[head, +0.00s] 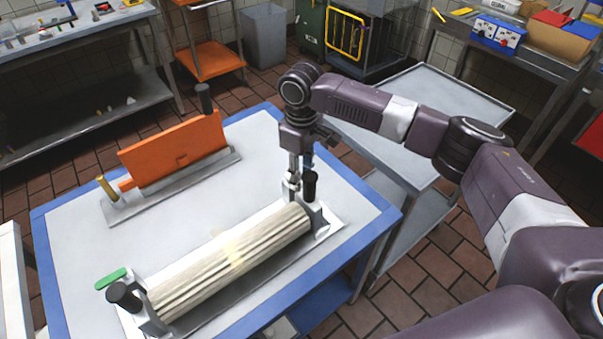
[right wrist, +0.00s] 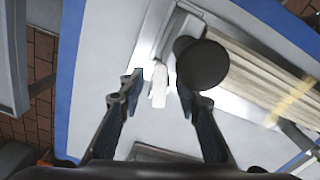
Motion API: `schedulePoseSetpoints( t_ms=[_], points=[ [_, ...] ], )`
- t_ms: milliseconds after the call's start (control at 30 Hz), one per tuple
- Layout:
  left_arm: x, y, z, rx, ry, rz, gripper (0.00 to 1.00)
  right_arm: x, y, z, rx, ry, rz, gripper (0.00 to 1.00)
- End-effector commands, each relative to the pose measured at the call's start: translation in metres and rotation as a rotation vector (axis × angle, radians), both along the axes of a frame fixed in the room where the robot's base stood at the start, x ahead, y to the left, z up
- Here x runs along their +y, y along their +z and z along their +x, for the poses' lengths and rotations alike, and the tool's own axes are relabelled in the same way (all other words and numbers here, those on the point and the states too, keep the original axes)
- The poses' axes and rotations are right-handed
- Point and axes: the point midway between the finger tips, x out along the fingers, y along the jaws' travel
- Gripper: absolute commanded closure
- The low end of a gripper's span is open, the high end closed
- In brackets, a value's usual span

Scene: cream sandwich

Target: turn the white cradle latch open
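The cradle (head: 133,322) lies on the blue-edged table, holding a ridged cream roller (head: 232,250) with a black knob at each end. The white latch (head: 292,182) is at the cradle's far right end, beside the black knob (head: 310,184). In the right wrist view the white latch (right wrist: 159,84) shows between the fingertips, left of the black knob (right wrist: 203,64). My right gripper (head: 300,166) points down over it, and its fingers (right wrist: 160,88) are open around the latch. I cannot tell whether they touch it. My left gripper is out of view.
A green piece (head: 111,279) lies at the cradle's near left end. An orange panel (head: 175,149) stands in a grey base with a brass post (head: 106,187) at the back left. The table between is clear. A grey cart (head: 440,95) stands behind right.

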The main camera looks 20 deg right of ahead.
Motion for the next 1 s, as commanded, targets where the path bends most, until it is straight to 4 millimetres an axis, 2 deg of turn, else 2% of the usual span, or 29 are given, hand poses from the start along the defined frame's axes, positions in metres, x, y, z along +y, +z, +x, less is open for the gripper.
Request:
schedulePoseSetpoints(
  t_ms=[33, 267, 667, 1000],
  points=[
    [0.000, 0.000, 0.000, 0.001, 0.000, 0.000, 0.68, 0.000, 0.000, 0.000, 0.000, 0.000, 0.000, 0.76],
    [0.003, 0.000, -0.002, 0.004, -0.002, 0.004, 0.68, 0.000, 0.000, 0.000, -0.001, 0.000, 0.001, 1.00],
    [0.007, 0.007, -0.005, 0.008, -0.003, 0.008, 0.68, -0.001, 0.003, 0.001, 0.000, 0.045, 0.001, 1.00],
    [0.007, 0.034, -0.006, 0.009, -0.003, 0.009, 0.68, -0.006, 0.005, 0.008, 0.001, 0.277, 0.004, 1.00]
  ],
)
